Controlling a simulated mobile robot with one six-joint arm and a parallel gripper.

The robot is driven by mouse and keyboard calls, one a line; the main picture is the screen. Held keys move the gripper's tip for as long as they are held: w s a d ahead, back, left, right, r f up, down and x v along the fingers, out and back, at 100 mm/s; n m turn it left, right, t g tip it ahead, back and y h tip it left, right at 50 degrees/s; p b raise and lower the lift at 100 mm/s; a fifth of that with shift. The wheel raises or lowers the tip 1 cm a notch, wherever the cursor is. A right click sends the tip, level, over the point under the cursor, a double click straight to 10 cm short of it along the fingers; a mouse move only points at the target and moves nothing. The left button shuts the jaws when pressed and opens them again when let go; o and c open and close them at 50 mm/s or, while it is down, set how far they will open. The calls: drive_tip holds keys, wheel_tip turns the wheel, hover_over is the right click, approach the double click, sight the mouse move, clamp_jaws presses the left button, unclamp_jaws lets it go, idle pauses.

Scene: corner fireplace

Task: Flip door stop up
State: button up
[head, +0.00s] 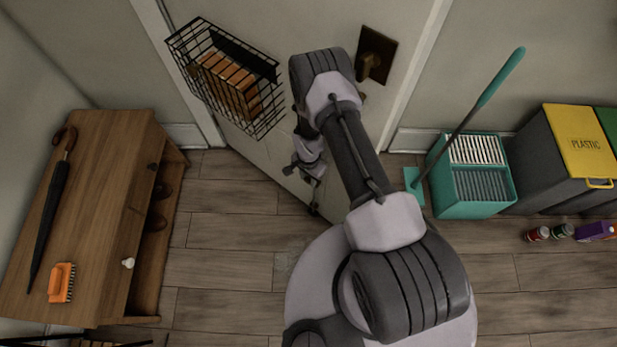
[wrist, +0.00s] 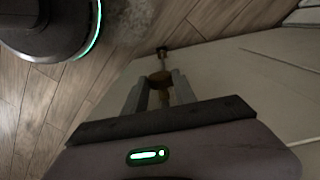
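The door stop (wrist: 162,56) is a small brass-coloured piece with a thin rod and a dark tip, low on the pale door (wrist: 215,65). In the head view only a small dark bit of it (head: 314,209) shows below my gripper, at the door's bottom edge. My gripper (wrist: 160,84) is open, with its two grey fingers apart. The wider brass part of the stop shows between and just beyond the fingertips. I cannot tell whether they touch it. In the head view my gripper (head: 304,172) is close to the door, partly hidden by my arm.
A wire basket (head: 228,80) hangs on the door, left of my arm. The door handle (head: 370,62) is on the right. A wooden cabinet (head: 105,190) stands left; a teal bin (head: 470,205) and a yellow-lidded bin (head: 578,140) stand right.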

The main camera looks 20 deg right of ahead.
sight(308, 178)
drive_tip(key=o, duration=0.3)
wheel_tip(308, 178, up, 17)
drive_tip(key=p, duration=0.6)
drive_tip(key=shift+r, duration=0.2)
